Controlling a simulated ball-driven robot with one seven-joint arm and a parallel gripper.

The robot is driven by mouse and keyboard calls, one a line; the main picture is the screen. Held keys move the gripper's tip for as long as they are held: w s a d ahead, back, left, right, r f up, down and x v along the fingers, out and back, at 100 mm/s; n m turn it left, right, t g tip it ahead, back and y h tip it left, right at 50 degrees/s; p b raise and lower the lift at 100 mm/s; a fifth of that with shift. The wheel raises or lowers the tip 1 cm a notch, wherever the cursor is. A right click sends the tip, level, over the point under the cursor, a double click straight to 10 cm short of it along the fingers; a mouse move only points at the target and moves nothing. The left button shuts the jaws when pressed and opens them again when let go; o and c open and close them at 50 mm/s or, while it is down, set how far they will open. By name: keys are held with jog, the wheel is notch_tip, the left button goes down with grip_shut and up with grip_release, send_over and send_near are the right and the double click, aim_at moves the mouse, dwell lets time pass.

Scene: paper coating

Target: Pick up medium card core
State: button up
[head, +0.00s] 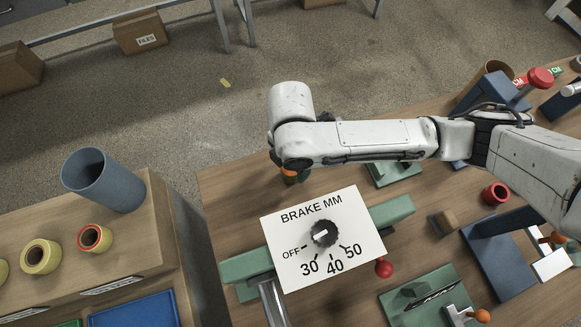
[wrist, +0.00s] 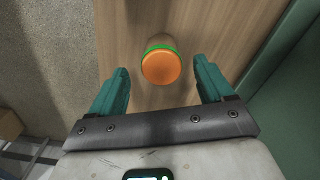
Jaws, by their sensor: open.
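An orange round-topped piece (wrist: 160,66) with a green ring under its top stands on the wooden bench in the wrist view. My gripper (wrist: 160,72) is open, with one teal finger on each side of this piece and visible gaps between. In the head view the piece (head: 289,173) shows only partly below my wrist, with a brownish body beside it; my fingers are hidden there. No label shows, so I cannot tell for sure whether it is the medium card core.
A white BRAKE MM dial panel (head: 322,238) stands close in front, on a green machine (head: 247,266). A red ring (head: 495,193) and blue stand (head: 497,262) are right. Yellow rolls (head: 41,257) and a blue tube (head: 103,180) are on the left bench.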

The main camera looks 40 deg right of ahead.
aim_at(291, 171)
notch_tip(291, 171, down, 5)
jog(key=shift+f+p, duration=0.1)
jog(key=shift+p, duration=0.3)
jog(key=c, duration=1.1)
